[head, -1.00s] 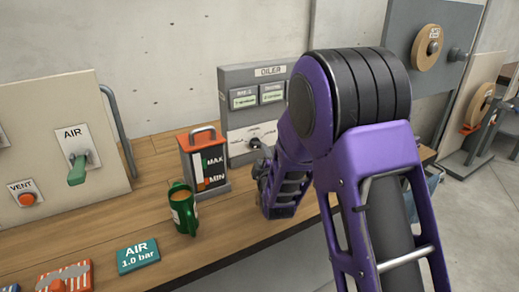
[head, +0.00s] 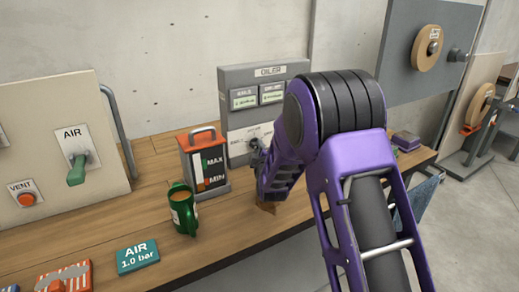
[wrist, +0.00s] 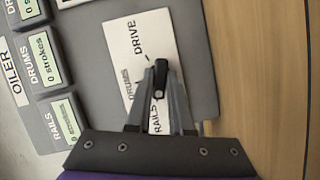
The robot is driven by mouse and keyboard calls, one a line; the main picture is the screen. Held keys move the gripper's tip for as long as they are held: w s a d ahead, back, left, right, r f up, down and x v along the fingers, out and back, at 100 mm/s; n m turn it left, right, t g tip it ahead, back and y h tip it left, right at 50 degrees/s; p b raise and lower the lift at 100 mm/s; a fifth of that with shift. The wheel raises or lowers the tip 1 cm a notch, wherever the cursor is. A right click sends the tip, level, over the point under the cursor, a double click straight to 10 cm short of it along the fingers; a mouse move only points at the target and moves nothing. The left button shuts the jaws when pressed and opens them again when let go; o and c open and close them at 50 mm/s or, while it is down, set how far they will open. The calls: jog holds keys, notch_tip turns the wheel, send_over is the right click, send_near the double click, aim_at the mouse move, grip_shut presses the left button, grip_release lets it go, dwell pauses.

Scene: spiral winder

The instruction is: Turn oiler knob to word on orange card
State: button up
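In the wrist view the plate (wrist: 137,38) is turned sideways and reads DRIVE, DRUMS and RAILS. The black oiler knob (wrist: 161,76) lies between my fingertips, its long side roughly along the fingers; a pale mark shows at its RAILS end. I cannot tell surely which word it points to. My gripper (wrist: 160,88) has a finger close against each side of it. In the head view my gripper (head: 256,150) is at the plate. No readable orange card shows.
A small orange-brown thing (head: 267,207) lies under my wrist, mostly hidden. A teal AIR card (head: 138,257) and a red-striped piece (head: 64,277) lie at front left.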

grip_shut()
